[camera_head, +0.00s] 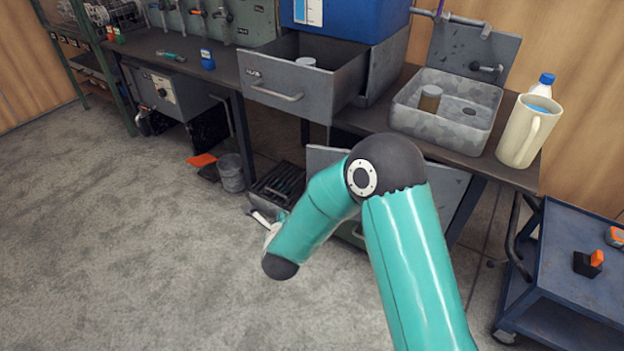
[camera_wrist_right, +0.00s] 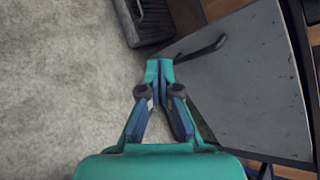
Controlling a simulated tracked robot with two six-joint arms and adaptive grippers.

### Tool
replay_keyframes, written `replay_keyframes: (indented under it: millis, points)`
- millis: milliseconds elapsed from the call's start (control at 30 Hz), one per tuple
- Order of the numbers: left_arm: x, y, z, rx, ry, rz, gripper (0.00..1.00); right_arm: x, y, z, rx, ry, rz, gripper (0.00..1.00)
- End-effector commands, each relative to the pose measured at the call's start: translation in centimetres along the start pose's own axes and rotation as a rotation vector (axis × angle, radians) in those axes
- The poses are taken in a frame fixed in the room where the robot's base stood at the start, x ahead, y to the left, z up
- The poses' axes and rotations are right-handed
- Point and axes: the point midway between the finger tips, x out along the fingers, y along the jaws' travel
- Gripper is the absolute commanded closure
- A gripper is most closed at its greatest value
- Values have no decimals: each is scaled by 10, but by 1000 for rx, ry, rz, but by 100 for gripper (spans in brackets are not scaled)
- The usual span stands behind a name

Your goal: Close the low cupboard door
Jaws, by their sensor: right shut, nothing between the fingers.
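The low cupboard door is a grey panel (camera_head: 450,188) under the sink bench, largely hidden behind my right arm in the head view. In the right wrist view the grey door (camera_wrist_right: 245,90) fills the right side, tilted, with a dark bar handle (camera_wrist_right: 203,48) near its upper left edge. My right gripper (camera_wrist_right: 160,68) is shut and empty. Its fingertips are beside the door's left edge, close to the handle; I cannot tell whether they touch. In the head view the gripper is mostly hidden behind my teal arm. My left gripper is not in view.
A grey drawer (camera_head: 305,88) stands open above, left of the sink (camera_head: 447,110). A tool crate (camera_head: 278,188) and a bucket (camera_head: 231,173) are on the floor nearby. A blue cart (camera_head: 570,235) stands at right. The floor at left is clear.

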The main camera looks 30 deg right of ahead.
Motion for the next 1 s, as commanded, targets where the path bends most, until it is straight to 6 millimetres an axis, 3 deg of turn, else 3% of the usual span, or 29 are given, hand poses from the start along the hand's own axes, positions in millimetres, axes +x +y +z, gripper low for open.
replay_keyframes:
  millis: [33, 133, 333, 567, 1000]
  points:
    - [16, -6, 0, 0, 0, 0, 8, 5, -12, 4, 175, -10, -76, 100]
    - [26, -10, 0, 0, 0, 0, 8, 3, -41, 12, 494, -30, -205, 100]
    - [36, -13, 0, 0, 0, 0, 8, -7, -73, 17, 864, -81, -349, 100]
    - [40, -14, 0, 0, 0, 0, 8, 4, -84, 15, 939, -92, -377, 100]
    - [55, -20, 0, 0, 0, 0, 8, 84, -113, 7, 934, -91, -375, 100]
